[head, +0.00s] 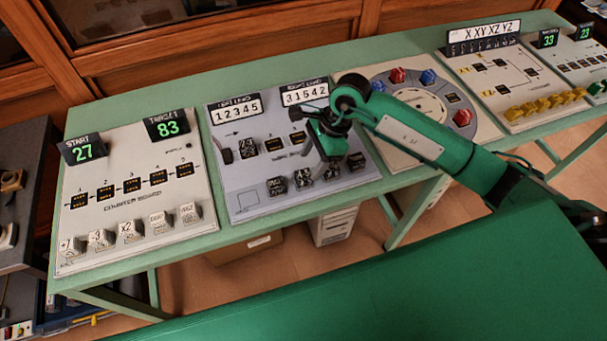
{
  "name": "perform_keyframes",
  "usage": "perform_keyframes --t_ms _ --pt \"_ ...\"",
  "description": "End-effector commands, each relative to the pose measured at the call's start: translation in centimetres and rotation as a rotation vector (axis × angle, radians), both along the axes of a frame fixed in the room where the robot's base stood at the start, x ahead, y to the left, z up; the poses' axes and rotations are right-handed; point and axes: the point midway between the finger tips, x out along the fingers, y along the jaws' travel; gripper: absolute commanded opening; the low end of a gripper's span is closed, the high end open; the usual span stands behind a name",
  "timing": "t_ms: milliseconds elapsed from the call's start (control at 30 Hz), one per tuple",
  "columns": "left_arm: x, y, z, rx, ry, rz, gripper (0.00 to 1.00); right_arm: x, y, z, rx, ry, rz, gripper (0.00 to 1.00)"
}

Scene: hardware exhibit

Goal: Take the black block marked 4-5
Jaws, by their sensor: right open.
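Several black blocks with white markings are on the grey board (225,172) with the displays reading 12345 and 31542. One black block (248,148) sits at the left of the board's upper row. A front row holds a left black block (277,186), a middle one (303,178), one (332,173) just beyond the gripper and a right one (356,161). Their markings are too small to read, so I cannot tell which is 4-5. My right gripper (321,172) is open and points down over the front row, partly hiding the board. My left gripper is out of view.
The board lies on a long green table (240,90). A counter board (130,215) with white blocks stands to the left. A round dial board (400,90) with red and blue knobs and a board with yellow blocks (545,103) are to the right.

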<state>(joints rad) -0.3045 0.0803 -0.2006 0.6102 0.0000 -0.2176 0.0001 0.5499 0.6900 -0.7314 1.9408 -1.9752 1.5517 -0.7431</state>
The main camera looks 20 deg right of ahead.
Motion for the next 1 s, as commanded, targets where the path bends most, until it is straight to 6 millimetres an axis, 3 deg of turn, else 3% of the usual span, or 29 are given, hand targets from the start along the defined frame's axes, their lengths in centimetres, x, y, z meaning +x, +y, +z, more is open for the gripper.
perform_keyframes --t_ms 267,533,833,1000 --pt "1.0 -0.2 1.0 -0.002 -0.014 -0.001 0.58 0.0 0.8 -2.0 0.002 0.003 0.000 0.56" --pt "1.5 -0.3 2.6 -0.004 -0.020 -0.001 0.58 0.3 2.0 -5.6 0.002 0.001 -0.001 0.56" --pt "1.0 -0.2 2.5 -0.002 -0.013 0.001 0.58 0.3 2.2 -6.3 0.001 0.000 0.001 0.56" --pt "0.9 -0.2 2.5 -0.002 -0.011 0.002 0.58 0.3 2.2 -6.3 0.001 -0.001 0.001 0.25"
